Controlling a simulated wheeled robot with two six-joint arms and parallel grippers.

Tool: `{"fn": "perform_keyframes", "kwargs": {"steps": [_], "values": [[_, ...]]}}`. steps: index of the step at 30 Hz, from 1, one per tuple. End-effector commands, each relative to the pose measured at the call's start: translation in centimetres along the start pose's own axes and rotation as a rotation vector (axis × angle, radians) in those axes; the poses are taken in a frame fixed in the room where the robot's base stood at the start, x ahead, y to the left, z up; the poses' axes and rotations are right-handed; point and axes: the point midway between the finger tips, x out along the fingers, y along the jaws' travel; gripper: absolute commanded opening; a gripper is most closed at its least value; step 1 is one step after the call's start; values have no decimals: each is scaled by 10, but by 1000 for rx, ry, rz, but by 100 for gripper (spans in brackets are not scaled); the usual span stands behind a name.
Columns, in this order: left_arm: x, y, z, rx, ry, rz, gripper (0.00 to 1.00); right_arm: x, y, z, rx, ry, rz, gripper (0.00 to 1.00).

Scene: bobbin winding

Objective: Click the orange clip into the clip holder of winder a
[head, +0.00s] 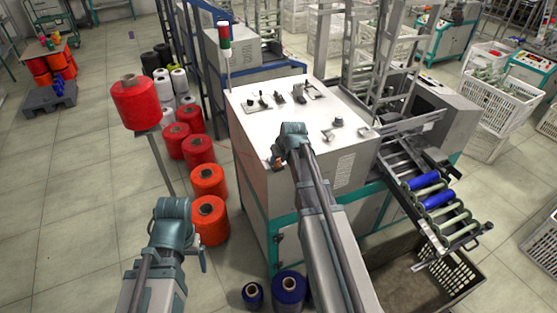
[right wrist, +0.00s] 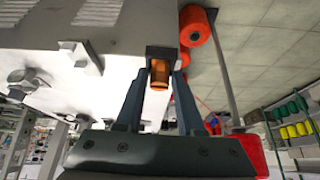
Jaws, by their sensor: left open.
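The winder (head: 265,165) with the white top stands in the middle of the head view. My right gripper (head: 280,158) is over its left edge, mostly hidden by its wrist. The orange clip (head: 277,163) shows as a small patch there. In the right wrist view the clip (right wrist: 159,74) sits between the fingertips of my right gripper (right wrist: 163,75), which look shut on it. A dark bracket-like piece (right wrist: 162,52) is right at the fingertips; whether it is the clip holder, I cannot tell. My left gripper (head: 202,256) is at lower left, open, its fingers largely hidden.
A red spool (head: 136,103) on a post stands left of the winder. Several red and orange spools (head: 208,180) line its left side. Knobs and levers (head: 280,97) stand on its top. Rollers with blue bobbins (head: 437,200) are at its right.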

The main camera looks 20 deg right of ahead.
Motion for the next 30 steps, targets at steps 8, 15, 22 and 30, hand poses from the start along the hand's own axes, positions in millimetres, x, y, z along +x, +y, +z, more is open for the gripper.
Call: {"fn": "perform_keyframes", "kwargs": {"steps": [8,15,22,30], "values": [[0,0,0,0,0,0,86,0,0,0,0,0,0,63],[-1,0,0,5,1,-1,86,-2,0,0,0,0,0,63],[-17,-2,1,2,1,-1,86,-19,0,-1,0,0,0,63],[-53,-5,3,0,0,0,86,-60,-1,-2,0,0,0,63]]}}
